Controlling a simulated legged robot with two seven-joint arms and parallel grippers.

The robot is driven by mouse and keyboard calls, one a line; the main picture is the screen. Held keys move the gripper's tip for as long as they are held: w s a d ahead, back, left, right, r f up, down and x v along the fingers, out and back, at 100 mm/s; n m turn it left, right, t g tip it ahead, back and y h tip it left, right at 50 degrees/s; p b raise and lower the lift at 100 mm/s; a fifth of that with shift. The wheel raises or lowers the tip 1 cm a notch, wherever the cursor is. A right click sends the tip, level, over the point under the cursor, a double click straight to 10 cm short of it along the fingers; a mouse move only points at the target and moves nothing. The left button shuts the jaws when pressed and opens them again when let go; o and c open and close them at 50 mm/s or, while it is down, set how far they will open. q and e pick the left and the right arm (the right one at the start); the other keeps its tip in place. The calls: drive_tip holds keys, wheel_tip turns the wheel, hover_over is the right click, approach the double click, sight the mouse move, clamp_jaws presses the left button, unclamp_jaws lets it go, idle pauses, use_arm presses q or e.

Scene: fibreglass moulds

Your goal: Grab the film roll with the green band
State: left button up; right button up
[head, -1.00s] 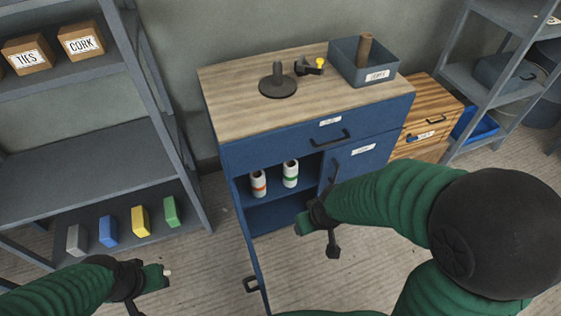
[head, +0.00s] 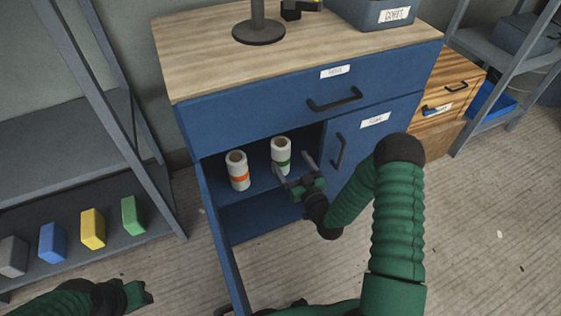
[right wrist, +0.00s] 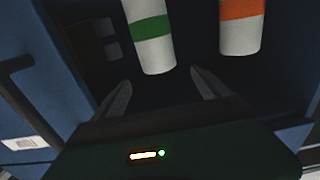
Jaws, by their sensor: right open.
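The film roll with the green band (head: 281,156) stands upright on the upper shelf inside the open blue cabinet, on the right of the pair. It also shows in the right wrist view (right wrist: 149,36). The film roll with the orange band (head: 237,171) stands to its left, and it shows in the right wrist view (right wrist: 241,24). My right gripper (head: 294,170) is open, with its fingers just in front of the green-banded roll. In the right wrist view the fingers (right wrist: 160,95) are apart and the roll's end lies between their directions, with nothing gripped. My left gripper (head: 140,292) is low at the left; its jaws are unclear.
The cabinet's open left door (head: 222,245) stands out towards me. The closed right door (head: 358,150) and its handle are close to my right arm. A grey shelf (head: 70,240) with coloured blocks stands at the left. A stand (head: 259,30) is on the cabinet top.

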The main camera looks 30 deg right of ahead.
sight(281, 144)
drive_tip(key=w+b, duration=0.1)
drive_tip(key=w, duration=0.2)
drive_tip(key=w+b, duration=0.1)
drive_tip(key=w, duration=0.2)
drive_tip(key=w+f+b, duration=0.1)
drive_tip(key=w, duration=0.2)
drive_tip(key=shift+w+d+b, duration=0.15)
drive_tip(key=shift+d+b, duration=0.25)
drive_tip(key=shift+w, duration=0.1)
drive_tip(key=shift+r, duration=0.15)
drive_tip(key=shift+c, duration=0.5)
clamp_jaws()
